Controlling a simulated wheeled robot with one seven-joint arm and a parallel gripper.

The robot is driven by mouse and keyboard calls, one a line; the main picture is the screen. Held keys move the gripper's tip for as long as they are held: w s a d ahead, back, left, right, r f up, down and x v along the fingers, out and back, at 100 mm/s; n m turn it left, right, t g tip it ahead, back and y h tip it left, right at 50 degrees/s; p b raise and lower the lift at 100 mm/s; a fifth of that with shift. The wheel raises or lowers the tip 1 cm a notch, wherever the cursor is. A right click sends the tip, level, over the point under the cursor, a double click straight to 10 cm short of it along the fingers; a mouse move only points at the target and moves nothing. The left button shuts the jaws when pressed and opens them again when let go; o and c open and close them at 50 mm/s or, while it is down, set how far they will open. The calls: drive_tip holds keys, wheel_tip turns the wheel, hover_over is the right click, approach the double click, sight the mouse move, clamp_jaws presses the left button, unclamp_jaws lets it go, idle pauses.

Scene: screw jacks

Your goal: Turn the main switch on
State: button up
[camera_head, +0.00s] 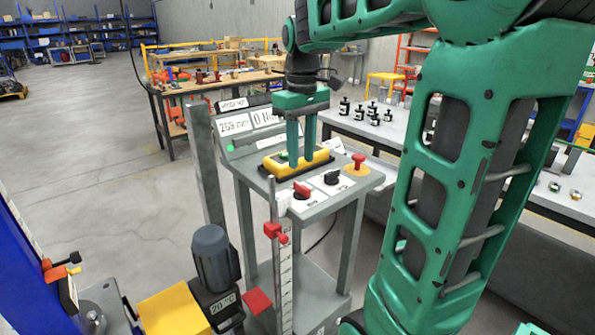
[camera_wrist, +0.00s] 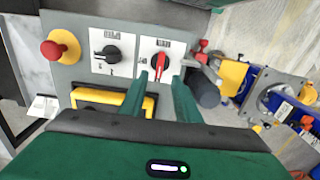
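A control panel (camera_head: 318,200) stands on a grey stand. It carries a red rotary knob (camera_head: 302,190) on a white plate, likely the main switch; its label is too small to read. The red knob (camera_wrist: 160,66) shows lengthwise between and just beyond my fingertips in the wrist view. Beside it is a black rotary knob (camera_head: 332,177) on another white plate, also seen in the wrist view (camera_wrist: 111,53).
A red mushroom button (camera_head: 358,160) on a yellow base sits at the panel's right. A grey motor (camera_head: 214,258) and a scaled post with red clips (camera_head: 278,232) stand close to the panel's near side.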

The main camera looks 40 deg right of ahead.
drive_tip(key=shift+r, duration=1.5)
drive_tip(key=s+f+m, duration=0.3)
drive_tip(key=s+f, duration=0.5)
drive_tip(key=s, duration=0.2)
drive_tip(key=s+a+f+m, duration=0.1)
drive_tip(key=s+f+m, duration=0.3)
drive_tip(key=s+f, duration=0.4)
drive_tip(key=s, duration=0.3)
drive_tip(key=shift+a, duration=0.25)
drive_tip(key=shift+w+f, duration=0.25)
drive_tip(key=shift+w, duration=0.35)
